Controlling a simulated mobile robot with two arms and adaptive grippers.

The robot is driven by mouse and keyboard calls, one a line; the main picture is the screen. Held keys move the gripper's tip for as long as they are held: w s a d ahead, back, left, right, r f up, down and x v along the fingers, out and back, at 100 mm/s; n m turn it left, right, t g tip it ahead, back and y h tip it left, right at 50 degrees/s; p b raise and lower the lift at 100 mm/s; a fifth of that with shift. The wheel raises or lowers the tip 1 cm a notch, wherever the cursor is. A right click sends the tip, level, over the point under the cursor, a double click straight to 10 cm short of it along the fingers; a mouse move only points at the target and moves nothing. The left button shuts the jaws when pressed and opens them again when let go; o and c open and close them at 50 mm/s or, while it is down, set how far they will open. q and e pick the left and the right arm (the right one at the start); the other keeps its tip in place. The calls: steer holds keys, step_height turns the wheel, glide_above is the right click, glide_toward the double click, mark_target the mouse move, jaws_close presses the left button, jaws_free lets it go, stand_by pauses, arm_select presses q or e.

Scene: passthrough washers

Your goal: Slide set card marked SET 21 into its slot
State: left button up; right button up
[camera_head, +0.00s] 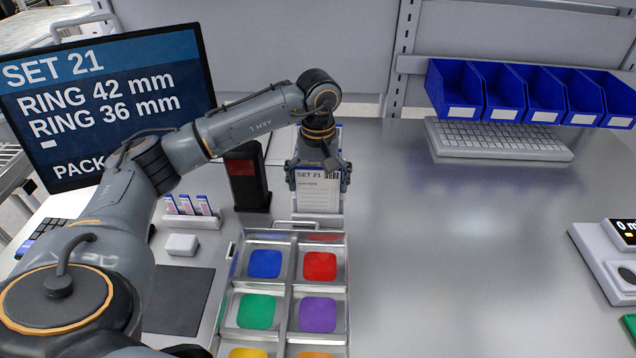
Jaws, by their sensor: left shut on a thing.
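The white set card (317,197) marked SET 21 stands upright at the back edge of the metal tray. My left gripper (318,178) points down at the card's top and is shut on it. The card's lower edge is close to a pale base behind the tray handle; I cannot tell whether it sits in a slot there. The slot itself is hidden behind the card. My right gripper is not in view.
A metal tray (283,239) with coloured pads lies in front of the card. A dark red-fronted device (246,178) stands just left of it. A monitor (105,100), keyboard (498,139) and blue bins (455,88) are behind.

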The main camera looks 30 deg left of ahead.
mark_target(317, 168)
arm_select(q)
steer(key=shift+f+b, duration=0.65)
steer(key=shift+f, duration=0.15)
steer(key=o, duration=0.7)
steer(key=shift+r+p, duration=2.55)
steer(key=shift+r, duration=2)
steer(key=shift+f, duration=0.1)
